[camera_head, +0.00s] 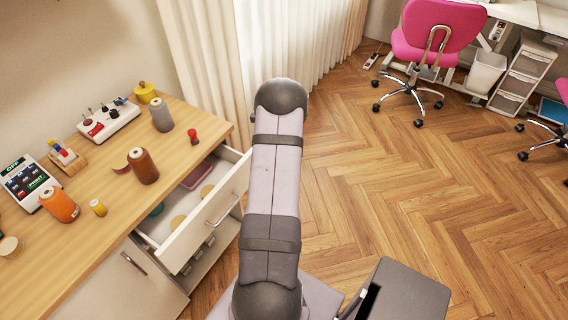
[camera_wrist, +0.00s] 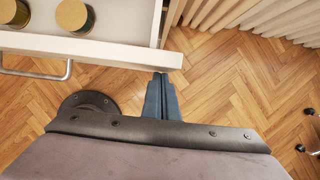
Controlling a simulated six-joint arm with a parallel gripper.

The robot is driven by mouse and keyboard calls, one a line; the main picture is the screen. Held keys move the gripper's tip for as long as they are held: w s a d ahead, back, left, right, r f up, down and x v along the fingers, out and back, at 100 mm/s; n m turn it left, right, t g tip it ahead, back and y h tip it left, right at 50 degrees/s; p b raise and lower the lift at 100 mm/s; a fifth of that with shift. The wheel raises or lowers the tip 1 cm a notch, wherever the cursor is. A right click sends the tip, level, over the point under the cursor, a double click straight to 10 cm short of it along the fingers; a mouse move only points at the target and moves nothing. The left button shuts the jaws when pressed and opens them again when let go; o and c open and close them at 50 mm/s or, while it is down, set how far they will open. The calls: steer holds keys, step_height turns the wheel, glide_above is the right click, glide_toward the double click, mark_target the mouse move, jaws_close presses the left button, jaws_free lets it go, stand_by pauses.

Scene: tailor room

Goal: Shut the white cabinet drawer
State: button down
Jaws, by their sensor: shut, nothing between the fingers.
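The white cabinet drawer (camera_head: 207,222) stands open at the left in the head view, pulled out below the wooden top, with a metal bar handle on its front. A few items lie in it. In the wrist view the drawer front (camera_wrist: 110,50) crosses the upper left, its handle at the left edge. My gripper (camera_wrist: 161,76) is shut and empty, its fingertips at the right end of the drawer front. I cannot tell whether they touch it. In the head view my arm hides the gripper.
The wooden cabinet top (camera_head: 100,237) holds several thread spools, including a brown spool (camera_head: 143,166), and small devices. A white curtain (camera_head: 205,60) hangs behind. A pink chair (camera_head: 437,35) stands at the back right. The wooden floor (camera_head: 420,190) at the right is clear.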

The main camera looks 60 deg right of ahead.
steer(key=w, duration=1.3)
steer(key=shift+w+r, duration=0.2)
steer(key=shift+s, duration=0.15)
steer(key=s+r, duration=0.8)
steer(key=shift+s+r, duration=0.15)
steer(key=shift+r, duration=0.25)
